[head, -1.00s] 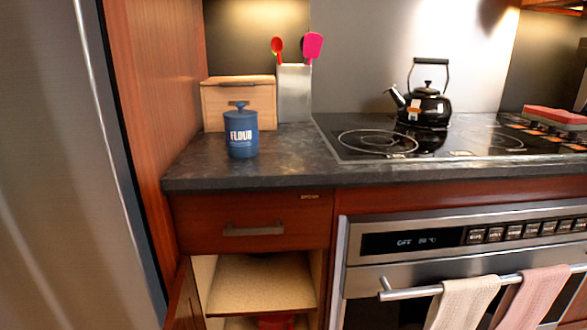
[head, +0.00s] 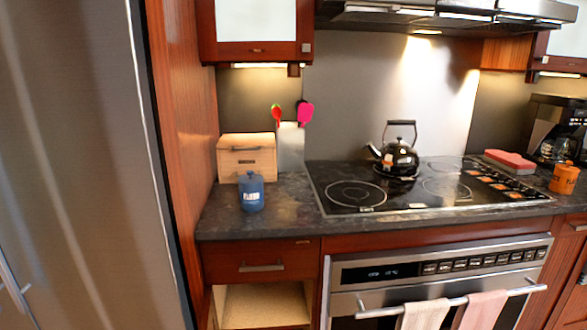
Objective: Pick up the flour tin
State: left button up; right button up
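The blue flour tin (head: 251,192) stands upright on the dark stone counter (head: 222,222) at the left end. It has white lettering and a lid with a small knob. It stands just in front of a light wooden box (head: 238,161). Neither of my grippers shows in the head view.
A grey utensil holder (head: 291,146) stands behind the tin. A black kettle (head: 396,156) stands on the cooktop (head: 340,207) to the right. A tall fridge (head: 80,150) and wood panel bound the left. Below are a closed drawer (head: 262,262) and an open cupboard (head: 262,303).

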aim_at(252, 200)
jog(key=j+z, duration=0.3)
jog(key=j, duration=1.55)
jog(key=i, duration=0.05)
